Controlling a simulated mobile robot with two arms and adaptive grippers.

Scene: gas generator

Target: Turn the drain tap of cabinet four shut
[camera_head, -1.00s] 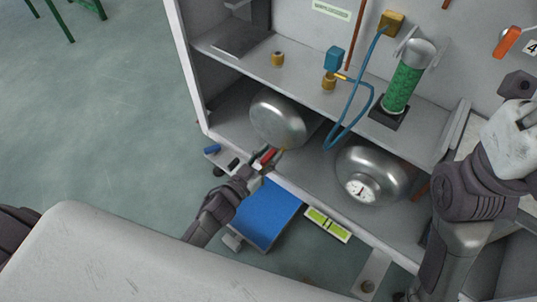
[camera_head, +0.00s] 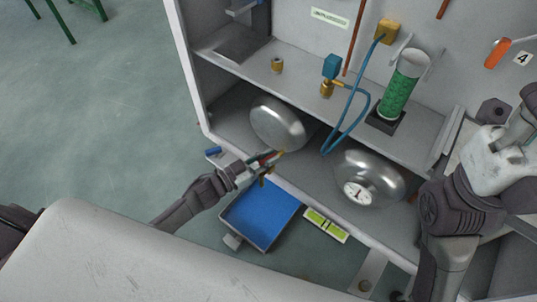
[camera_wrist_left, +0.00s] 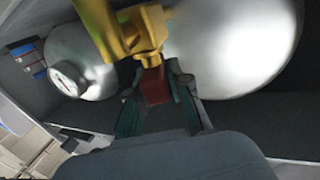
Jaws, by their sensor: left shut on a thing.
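The drain tap has a brass body (camera_wrist_left: 140,30) and a red handle (camera_wrist_left: 155,86), both clear in the left wrist view. My left gripper (camera_wrist_left: 158,92) is shut on the red handle, with one finger on each side of it. In the head view my left gripper (camera_head: 268,161) is at the cabinet's lower front edge, below the left silver tank (camera_head: 278,123), and largely covers the tap. The cabinet (camera_head: 330,60) carries a "4" label (camera_head: 522,58) at the right. My right arm shows at the right; its fingertips are out of view.
A second tank with a gauge (camera_head: 357,192) lies to the right. A green column (camera_head: 400,92) and blue hose (camera_head: 350,125) are above.

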